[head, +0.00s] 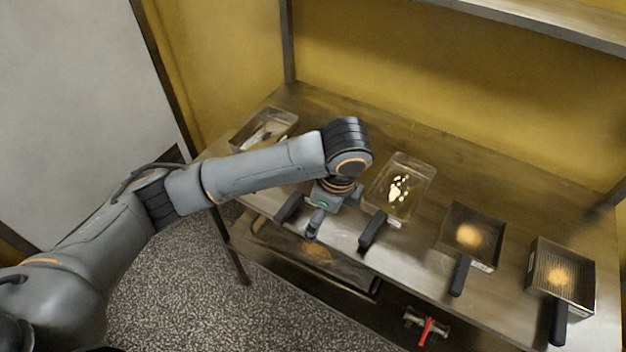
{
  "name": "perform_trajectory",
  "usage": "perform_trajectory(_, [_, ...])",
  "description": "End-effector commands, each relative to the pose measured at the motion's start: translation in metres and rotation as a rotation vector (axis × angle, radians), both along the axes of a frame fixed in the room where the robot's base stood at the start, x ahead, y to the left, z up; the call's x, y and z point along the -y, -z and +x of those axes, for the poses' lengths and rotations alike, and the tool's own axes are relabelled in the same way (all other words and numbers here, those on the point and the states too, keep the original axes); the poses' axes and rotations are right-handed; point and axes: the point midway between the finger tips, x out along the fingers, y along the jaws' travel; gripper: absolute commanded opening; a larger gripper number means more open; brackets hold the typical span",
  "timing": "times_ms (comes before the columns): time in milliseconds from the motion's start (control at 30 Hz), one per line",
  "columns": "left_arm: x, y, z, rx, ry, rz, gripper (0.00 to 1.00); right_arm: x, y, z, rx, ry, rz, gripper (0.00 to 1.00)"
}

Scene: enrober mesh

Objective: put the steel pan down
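Several steel pans with black handles stand in a row on the steel table. One pan (405,178) holding pale pieces is just right of my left gripper, its handle pointing to the front edge. Two more pans, (473,222) and (574,255), each with a tan patch inside, stand further right. My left gripper (314,228) points down at the table's front edge, beside a black handle (290,207). My wrist and forearm hide what that handle joins. I cannot tell whether the fingers are open or hold anything. My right gripper is out of view.
A clear-sided tray (264,128) with pale contents sits at the table's back left. Below the table top (440,170) are a lower tray (315,253) and a red-handled fitting (427,326). A shelf (545,18) runs above. The table's back strip is bare.

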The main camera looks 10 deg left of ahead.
Motion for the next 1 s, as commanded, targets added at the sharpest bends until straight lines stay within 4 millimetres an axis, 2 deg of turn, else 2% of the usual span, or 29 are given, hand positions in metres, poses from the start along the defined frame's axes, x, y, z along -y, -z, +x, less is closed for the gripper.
perform_trajectory(33, [-0.012, -0.012, 0.013, 0.008, 0.017, 0.061, 1.00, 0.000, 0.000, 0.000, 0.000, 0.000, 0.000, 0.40])
perform_trajectory(100, [-0.027, -0.024, 0.024, 0.004, 0.036, 0.127, 1.00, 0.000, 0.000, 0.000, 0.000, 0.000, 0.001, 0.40])
perform_trajectory(233, [-0.045, -0.040, 0.036, -0.005, 0.052, 0.207, 1.00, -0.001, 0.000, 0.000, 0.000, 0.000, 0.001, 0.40])
perform_trajectory(333, [-0.052, -0.044, 0.040, -0.012, 0.056, 0.232, 1.00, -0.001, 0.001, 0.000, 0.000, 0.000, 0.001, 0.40])
perform_trajectory(433, [-0.056, -0.034, 0.041, -0.017, 0.057, 0.237, 1.00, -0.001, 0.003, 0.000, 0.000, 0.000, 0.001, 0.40])
perform_trajectory(700, [-0.075, 0.012, 0.047, -0.016, 0.055, 0.236, 1.00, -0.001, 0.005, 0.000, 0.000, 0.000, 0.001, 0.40])
perform_trajectory(1000, [-0.085, 0.036, 0.051, -0.014, 0.056, 0.237, 1.00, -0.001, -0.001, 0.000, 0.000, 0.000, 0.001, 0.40])
